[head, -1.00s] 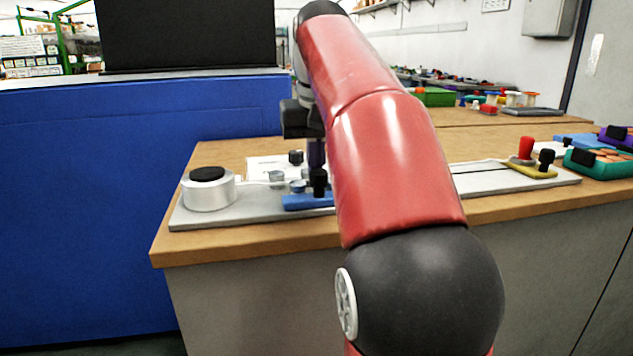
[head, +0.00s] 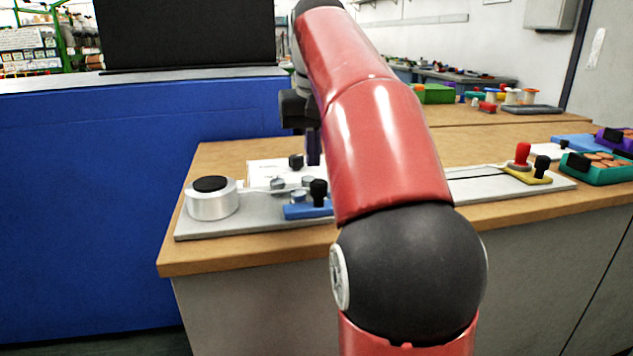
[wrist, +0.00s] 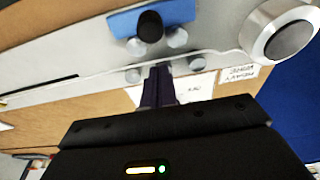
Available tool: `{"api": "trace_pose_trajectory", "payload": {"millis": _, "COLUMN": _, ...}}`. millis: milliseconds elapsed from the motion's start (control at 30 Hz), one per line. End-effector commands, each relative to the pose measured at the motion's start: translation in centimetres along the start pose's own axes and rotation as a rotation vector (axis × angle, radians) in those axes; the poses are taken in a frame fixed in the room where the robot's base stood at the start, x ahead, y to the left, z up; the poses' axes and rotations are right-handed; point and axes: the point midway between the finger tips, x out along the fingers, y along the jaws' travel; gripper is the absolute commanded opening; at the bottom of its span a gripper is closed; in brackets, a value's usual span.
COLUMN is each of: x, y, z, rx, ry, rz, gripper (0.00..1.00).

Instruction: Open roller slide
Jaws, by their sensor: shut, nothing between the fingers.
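The roller slide is a blue block (head: 305,211) with a black knob (head: 318,192) and small silver rollers, mounted on a long grey base plate (head: 260,226). In the wrist view the blue slide (wrist: 172,14) shows at the top with its black knob (wrist: 149,27) and rollers on both sides of a pale thread. My gripper (wrist: 158,70) is shut and empty, with its dark fingertips close to the thread and rollers, on the side away from the blue block. Whether it touches anything cannot be told. In the head view my arm hides part of the plate.
A silver spool (head: 212,200) with a black top stands at the plate's left end. A yellow slide (head: 527,175) with red and black knobs is at the right end. A teal tray (head: 597,167) lies further right. A blue panel (head: 90,200) bounds the table's left.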

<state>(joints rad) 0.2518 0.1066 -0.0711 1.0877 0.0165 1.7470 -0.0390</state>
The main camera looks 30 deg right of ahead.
Motion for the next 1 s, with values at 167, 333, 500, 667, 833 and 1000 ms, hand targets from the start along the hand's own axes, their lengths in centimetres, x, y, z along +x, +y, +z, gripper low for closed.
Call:
{"api": "trace_pose_trajectory", "payload": {"millis": 167, "x": -1.3, "y": 0.0, "z": -0.3, "rx": 0.000, "ry": 0.001, "rz": 0.000, "gripper": 0.00}}
{"api": "trace_pose_trajectory", "payload": {"millis": 333, "x": -2.6, "y": 0.0, "z": -0.7, "rx": 0.001, "ry": 0.001, "rz": 0.001, "gripper": 0.00}}
{"api": "trace_pose_trajectory", "payload": {"millis": 500, "x": -3.4, "y": 0.0, "z": -0.7, "rx": 0.001, "ry": -0.001, "rz": 0.001, "gripper": 0.00}}
{"api": "trace_pose_trajectory", "payload": {"millis": 667, "x": -3.5, "y": 0.0, "z": -0.7, "rx": 0.000, "ry": -0.001, "rz": 0.000, "gripper": 0.00}}
{"api": "trace_pose_trajectory", "payload": {"millis": 833, "x": -3.5, "y": 0.0, "z": -0.7, "rx": 0.000, "ry": -0.001, "rz": 0.000, "gripper": 0.00}}
{"api": "trace_pose_trajectory", "payload": {"millis": 1000, "x": -3.5, "y": 0.0, "z": -0.7, "rx": 0.000, "ry": -0.001, "rz": 0.000, "gripper": 0.00}}
